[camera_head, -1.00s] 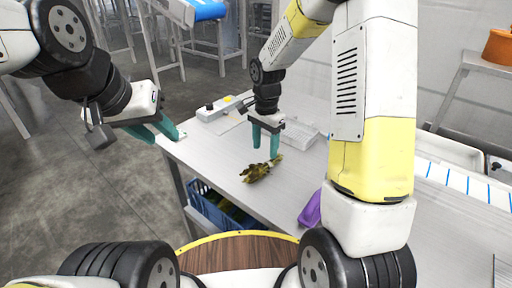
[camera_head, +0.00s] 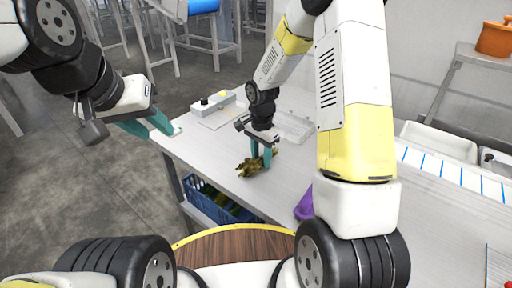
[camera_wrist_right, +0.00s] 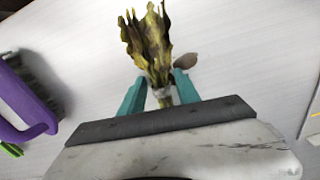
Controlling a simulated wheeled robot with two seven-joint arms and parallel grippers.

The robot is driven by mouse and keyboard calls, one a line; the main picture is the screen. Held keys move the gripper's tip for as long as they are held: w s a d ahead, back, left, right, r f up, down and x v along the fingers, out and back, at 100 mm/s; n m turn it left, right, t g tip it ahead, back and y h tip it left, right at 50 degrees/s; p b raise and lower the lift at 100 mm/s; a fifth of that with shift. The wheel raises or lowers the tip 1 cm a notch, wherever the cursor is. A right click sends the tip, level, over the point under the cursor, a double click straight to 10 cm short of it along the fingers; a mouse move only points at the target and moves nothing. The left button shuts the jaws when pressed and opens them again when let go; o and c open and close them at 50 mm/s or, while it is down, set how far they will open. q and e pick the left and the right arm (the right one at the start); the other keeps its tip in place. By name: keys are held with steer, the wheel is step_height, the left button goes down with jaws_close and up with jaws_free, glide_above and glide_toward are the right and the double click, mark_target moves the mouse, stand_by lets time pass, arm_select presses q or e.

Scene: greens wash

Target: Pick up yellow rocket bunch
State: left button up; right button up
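The yellow rocket bunch (camera_head: 250,168) lies on the grey-white table (camera_head: 222,158), its leaves yellowish green and brown. In the right wrist view the bunch (camera_wrist_right: 150,40) points its leaves away from me, with its pale tied stem end between my fingers. My right gripper (camera_head: 261,159) is down at the bunch, its teal fingers on either side of the stems. In the wrist view a gap shows between the stems and the fingers of this gripper (camera_wrist_right: 160,92). My left gripper (camera_head: 152,125) is empty and open, near the table's far left corner.
A purple-handled brush (camera_wrist_right: 28,102) lies on the table; its purple part (camera_head: 304,203) shows beside my right arm. A small brown piece (camera_wrist_right: 186,61) lies by the leaves. A blue crate (camera_head: 218,203) stands below the table. A white tray (camera_head: 291,127) lies behind my right gripper.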

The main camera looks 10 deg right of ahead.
jaws_close()
